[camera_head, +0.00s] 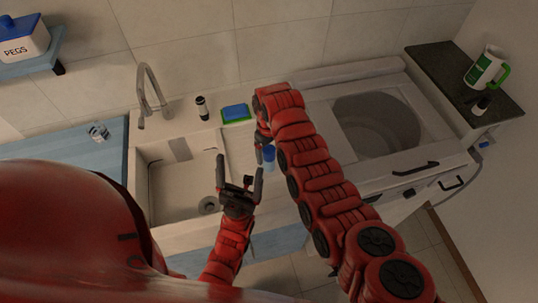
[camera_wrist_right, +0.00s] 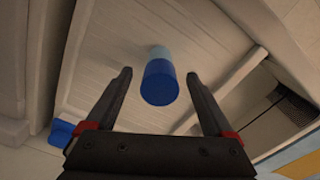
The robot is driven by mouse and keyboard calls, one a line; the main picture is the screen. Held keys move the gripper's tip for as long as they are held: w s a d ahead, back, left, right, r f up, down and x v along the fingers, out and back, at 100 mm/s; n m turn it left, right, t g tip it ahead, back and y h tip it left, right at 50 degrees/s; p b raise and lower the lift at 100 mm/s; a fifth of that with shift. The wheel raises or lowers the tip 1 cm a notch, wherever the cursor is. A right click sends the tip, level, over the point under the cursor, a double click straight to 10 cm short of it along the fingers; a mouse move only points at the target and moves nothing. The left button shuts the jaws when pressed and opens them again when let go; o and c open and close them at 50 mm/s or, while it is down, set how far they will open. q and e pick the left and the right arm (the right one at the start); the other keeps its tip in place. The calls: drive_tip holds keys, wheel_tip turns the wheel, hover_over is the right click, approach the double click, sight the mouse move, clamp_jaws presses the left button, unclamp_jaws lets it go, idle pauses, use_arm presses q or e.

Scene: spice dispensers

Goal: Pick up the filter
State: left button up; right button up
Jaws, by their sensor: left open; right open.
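A small blue cylinder with a paler blue far end, which I take to be the filter, stands on the ribbed drainboard beside the sink basin. It shows in the head view (camera_head: 268,153) and in the right wrist view (camera_wrist_right: 160,85). My right gripper (camera_wrist_right: 160,75) is open, and the cylinder appears between its fingertips in the wrist view. I cannot tell if they touch. In the head view my right arm hides most of that gripper. My left gripper (camera_head: 240,178) is open and empty over the right side of the sink basin, left of the cylinder.
The sink basin (camera_head: 170,190) and tap (camera_head: 146,88) are at the left. A blue sponge (camera_head: 235,111) on a green base and a dark-and-white bottle (camera_head: 202,107) stand behind. A round tub (camera_head: 375,125) is at the right. A small shiny object (camera_head: 98,132) is on the blue counter.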

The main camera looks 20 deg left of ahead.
drive_tip(key=shift+f, duration=1.05)
clamp_jaws()
drive_tip(key=shift+r, duration=0.1)
